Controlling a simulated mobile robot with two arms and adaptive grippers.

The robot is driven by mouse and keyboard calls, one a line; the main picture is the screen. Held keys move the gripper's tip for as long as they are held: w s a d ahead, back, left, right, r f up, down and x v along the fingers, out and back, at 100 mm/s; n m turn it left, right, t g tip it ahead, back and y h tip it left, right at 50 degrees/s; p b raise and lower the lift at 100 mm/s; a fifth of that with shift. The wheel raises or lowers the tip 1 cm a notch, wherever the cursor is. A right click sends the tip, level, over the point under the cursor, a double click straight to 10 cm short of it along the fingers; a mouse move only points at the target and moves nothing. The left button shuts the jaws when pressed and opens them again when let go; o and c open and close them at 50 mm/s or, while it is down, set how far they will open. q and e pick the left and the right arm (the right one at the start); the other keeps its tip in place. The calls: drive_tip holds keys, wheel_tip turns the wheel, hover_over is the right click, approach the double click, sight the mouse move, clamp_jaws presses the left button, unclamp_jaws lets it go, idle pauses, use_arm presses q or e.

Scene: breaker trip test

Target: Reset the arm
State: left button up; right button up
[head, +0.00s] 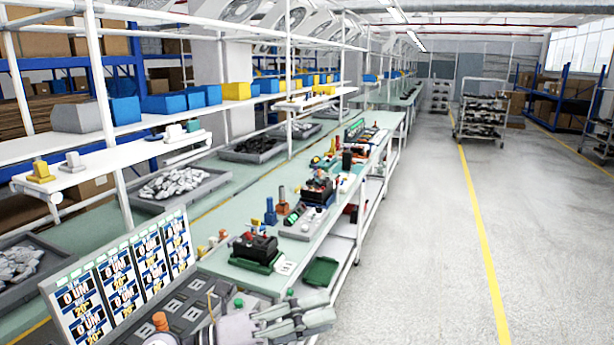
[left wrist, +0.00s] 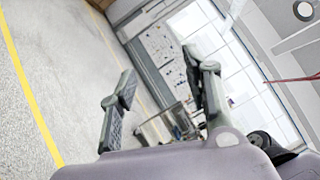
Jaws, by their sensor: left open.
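My left gripper (head: 300,318) is at the bottom middle of the head view, stretched out to the right at the near end of the green workbench (head: 235,275). In the left wrist view my left gripper (left wrist: 162,92) shows two dark fingers spread well apart, with nothing between them. That view is tilted and looks past the fingers at the floor, a far wall and bright windows. My right gripper is in neither view.
A tester with lit displays (head: 120,285) stands at the lower left, close to my left arm. A black and green device (head: 256,250) and several breaker parts sit along the bench. Grey trays (head: 178,188) lie to the left. The aisle floor (head: 420,240) is clear.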

use_arm(q)
drive_tip(key=w+a+n+t+y, duration=0.3)
drive_tip(key=a+n+t+y, duration=0.25)
drive_tip(key=n+t, duration=0.4)
drive_tip(key=w+a+n+t+y, duration=0.35)
drive_tip(key=a+n+t, duration=0.25)
drive_tip(key=n, duration=0.6)
drive_tip(key=s+a+f+n+g+y, duration=0.4)
drive_tip(key=a+f+n+y, duration=0.15)
drive_tip(key=f, duration=0.45)
drive_tip(key=s+a+f+n+g+y, duration=0.35)
drive_tip(key=a+f+n+y, duration=0.2)
drive_tip(key=f, duration=0.35)
drive_tip(key=s+f+n+g+h, duration=0.1)
drive_tip(key=s+f+g, duration=0.45)
drive_tip(key=s, duration=0.45)
drive_tip(key=s+f+n+g, duration=0.2)
drive_tip(key=s+f+g, duration=0.2)
drive_tip(key=s+f, duration=0.45)
wheel_tip(320, 180, down, 25)
drive_tip(key=s+d+g+b, duration=0.1)
drive_tip(key=s+b, duration=0.1)
drive_tip(key=s+a+f+g+b, duration=0.1)
drive_tip(key=s+a+f, duration=0.2)
drive_tip(key=s+f, duration=1.4)
drive_tip(key=shift+s+f+m, duration=0.35)
drive_tip(key=shift+f, duration=0.45)
